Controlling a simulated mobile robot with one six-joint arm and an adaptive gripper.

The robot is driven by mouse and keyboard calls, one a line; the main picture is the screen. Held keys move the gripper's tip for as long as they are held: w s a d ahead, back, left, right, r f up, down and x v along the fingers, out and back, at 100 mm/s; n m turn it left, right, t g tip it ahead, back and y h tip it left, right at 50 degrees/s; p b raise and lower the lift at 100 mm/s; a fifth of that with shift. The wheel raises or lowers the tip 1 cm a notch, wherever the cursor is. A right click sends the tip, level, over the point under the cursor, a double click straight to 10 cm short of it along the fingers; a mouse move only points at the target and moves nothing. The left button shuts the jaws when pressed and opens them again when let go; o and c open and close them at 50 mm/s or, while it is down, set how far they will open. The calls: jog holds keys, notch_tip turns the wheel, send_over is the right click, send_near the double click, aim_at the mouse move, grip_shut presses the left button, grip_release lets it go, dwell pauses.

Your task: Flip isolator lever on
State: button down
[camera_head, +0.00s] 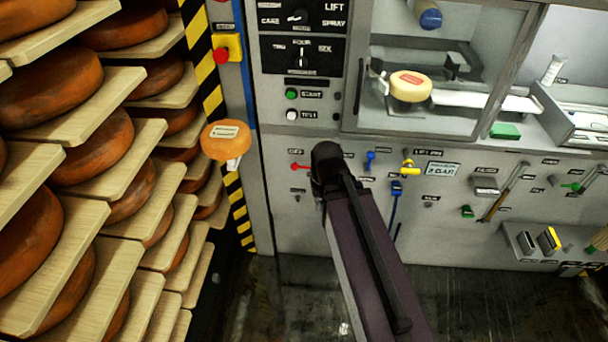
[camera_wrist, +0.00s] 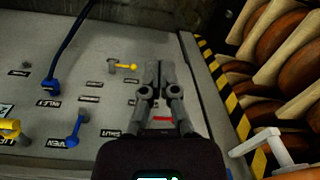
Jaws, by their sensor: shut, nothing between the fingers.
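My gripper (camera_wrist: 158,68) is shut and empty, its fingertips close to the grey panel in the wrist view; my arm hides it in the head view. A small red lever (camera_head: 299,166) sticks out sideways on the lower panel, left of my arm. It also shows as a red piece (camera_wrist: 162,119) partly behind my gripper. A small yellow-ended lever (camera_wrist: 124,66) lies sideways just left of my fingertips; I cannot tell whether they touch. The labels are too small to read, so I cannot tell which is the isolator lever.
Blue levers (camera_wrist: 73,130) and a yellow valve (camera_head: 408,165) sit on the panel right of my arm in the head view. Shelves with cheese wheels (camera_head: 95,150) stand at the left. An orange cheese (camera_head: 226,140) on a white support juts out beside the striped post.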

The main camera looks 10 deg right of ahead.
jog(key=w+a+f+m+t+y+b, duration=0.2)
jog(key=w+f+m+y+b, duration=1.05)
jog(key=b, duration=0.75)
jog(key=w+d+f+m+t+y+b, duration=0.2)
jog(key=w+d+m+b, duration=0.3)
jog(key=b, duration=0.4)
jog(key=w+d+f+m+t+y+b, duration=0.3)
jog(key=w+d+m+b, duration=0.2)
jog(key=b, duration=0.5)
jog(key=shift+w+d+f+t+y, duration=0.2)
jog(key=shift+w+d+t+y, duration=0.15)
jog(key=shift+w+d, duration=0.85)
jog(key=shift+w+a+m, duration=0.25)
jog(key=shift+w+a, duration=0.05)
jog(key=shift+a, duration=0.05)
jog(key=shift+p+x, duration=0.75)
jog(key=shift+x, duration=4.2)
